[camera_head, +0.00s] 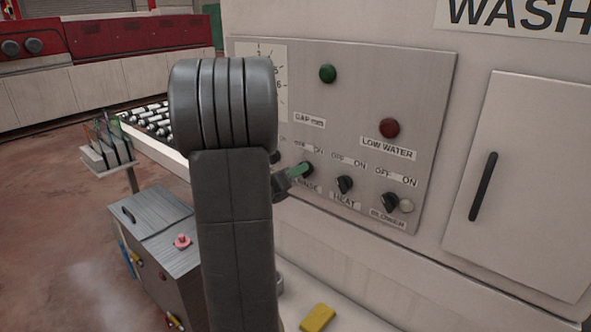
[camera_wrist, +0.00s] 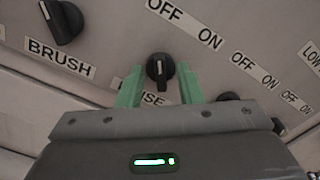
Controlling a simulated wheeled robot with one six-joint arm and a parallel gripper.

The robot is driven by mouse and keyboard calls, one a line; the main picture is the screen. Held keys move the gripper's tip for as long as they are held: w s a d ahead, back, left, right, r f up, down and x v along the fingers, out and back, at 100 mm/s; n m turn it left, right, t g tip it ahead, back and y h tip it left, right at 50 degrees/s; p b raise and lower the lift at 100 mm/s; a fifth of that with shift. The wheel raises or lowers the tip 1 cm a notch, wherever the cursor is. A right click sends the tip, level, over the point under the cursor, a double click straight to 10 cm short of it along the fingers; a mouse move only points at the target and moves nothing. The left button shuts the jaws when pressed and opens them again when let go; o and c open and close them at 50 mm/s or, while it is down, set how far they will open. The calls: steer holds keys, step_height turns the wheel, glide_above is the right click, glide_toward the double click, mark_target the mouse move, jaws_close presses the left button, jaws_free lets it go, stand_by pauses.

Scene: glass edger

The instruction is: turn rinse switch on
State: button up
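The rinse switch (camera_wrist: 159,71) is a black rotary knob on the grey control panel, below an OFF/ON label (camera_wrist: 184,22). Its RINSE label is partly hidden by my gripper. A pale mark shows on the knob's face in the wrist view; I cannot tell surely which setting it points to. My gripper (camera_wrist: 159,88) has green fingers, open, one on each side of the knob with gaps visible. In the head view the rinse switch (camera_head: 308,169) is beside the green fingertip (camera_head: 299,171) of my gripper, and my arm hides the panel's left part.
The brush knob (camera_wrist: 62,20) is to the left in the wrist view. The heat knob (camera_head: 345,184) and blower knob (camera_head: 391,201) are close by on the right. A yellow object (camera_head: 318,318) lies on the ledge below. A cabinet door (camera_head: 530,185) is farther right.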

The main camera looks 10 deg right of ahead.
steer(key=shift+w+d, duration=0.25)
steer(key=shift+d, duration=0.05)
steer(key=shift+c, duration=0.4)
jaws_close()
